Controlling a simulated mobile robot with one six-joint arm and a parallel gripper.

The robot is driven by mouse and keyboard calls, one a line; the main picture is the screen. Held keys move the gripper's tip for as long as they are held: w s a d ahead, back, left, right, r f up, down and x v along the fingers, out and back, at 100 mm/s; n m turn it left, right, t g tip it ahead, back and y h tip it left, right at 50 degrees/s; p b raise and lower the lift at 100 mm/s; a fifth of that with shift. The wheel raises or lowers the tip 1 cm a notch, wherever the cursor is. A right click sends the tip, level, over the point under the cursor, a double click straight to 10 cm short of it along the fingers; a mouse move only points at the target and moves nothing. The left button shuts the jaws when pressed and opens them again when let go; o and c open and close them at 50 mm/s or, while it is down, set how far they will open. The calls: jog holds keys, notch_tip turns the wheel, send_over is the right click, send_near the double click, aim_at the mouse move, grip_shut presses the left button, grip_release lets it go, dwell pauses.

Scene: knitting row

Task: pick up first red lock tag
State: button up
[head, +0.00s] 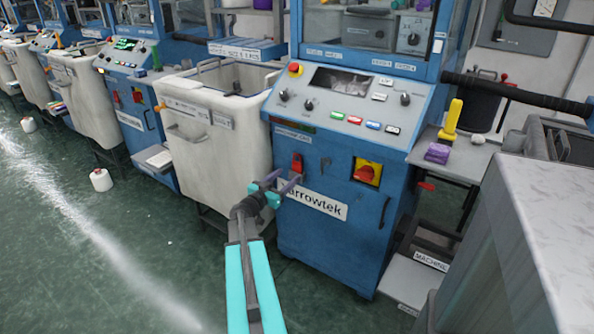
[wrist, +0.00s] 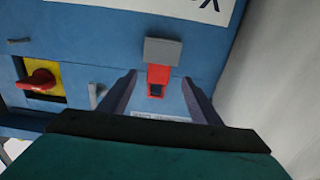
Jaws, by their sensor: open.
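A red lock tag (head: 297,163) hangs on the front of the nearest blue machine, just above the white name label. In the wrist view the red tag (wrist: 159,74) has a dark patch and sits against a grey plate (wrist: 161,50). My gripper (head: 278,183) is open and points at the machine front, close to the tag. In the wrist view my gripper (wrist: 158,85) has one finger on each side of the tag, with visible gaps. Whether the fingertips reach the tag's depth is hard to tell.
A red rotary switch on a yellow plate (head: 367,171) is right of the tag; it also shows in the wrist view (wrist: 40,80). A white bin (head: 205,140) stands left of the machine. A small side table (head: 465,152) and a grey cabinet (head: 540,250) are at right. Floor at left is mostly clear.

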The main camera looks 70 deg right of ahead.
aim_at(296, 168)
jog(key=shift+p+x, duration=0.4)
jog(key=shift+x, duration=2.2)
jog(key=c, duration=1.2)
jog(key=shift+r, duration=0.15)
